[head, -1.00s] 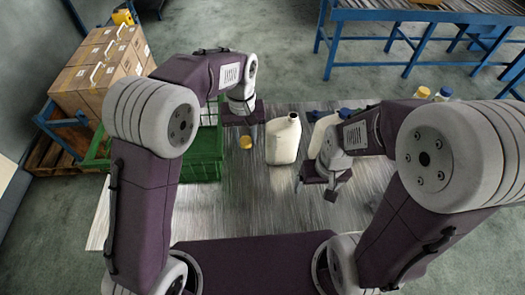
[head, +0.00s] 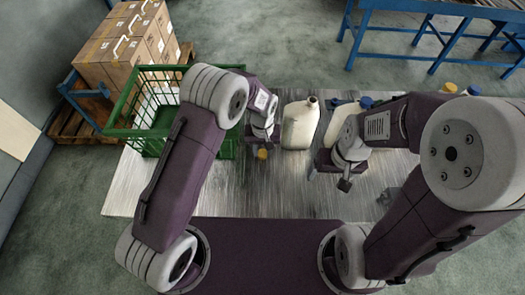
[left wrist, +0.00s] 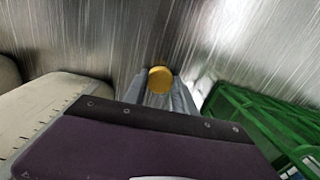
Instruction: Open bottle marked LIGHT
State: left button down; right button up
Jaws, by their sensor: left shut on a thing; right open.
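An uncapped cream bottle (head: 299,127) stands upright on the table, its dark mouth showing in the head view. My left gripper (head: 262,151) is just left of it, shut on a yellow cap (head: 262,155). In the left wrist view the yellow cap (left wrist: 160,79) sits between the fingertips, above bare table. A cream bottle (left wrist: 45,112) is at the left there. My right gripper (head: 330,172) is open right of the uncapped bottle, near another cream bottle (head: 335,125). I cannot read any LIGHT marking.
A green crate (head: 155,75) stands at the table's left end, and its side (left wrist: 265,115) shows in the left wrist view. Blue caps (head: 366,102) and a yellow cap (head: 449,87) show behind my right arm. The table front (head: 270,195) is clear.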

aim_at(262, 153)
pick_arm(q)
jog(key=shift+f, duration=0.35)
jog(key=c, duration=1)
grip_release()
jog(key=shift+r, duration=0.2)
notch_tip(262, 153, up, 12)
jog(key=shift+f, duration=0.1)
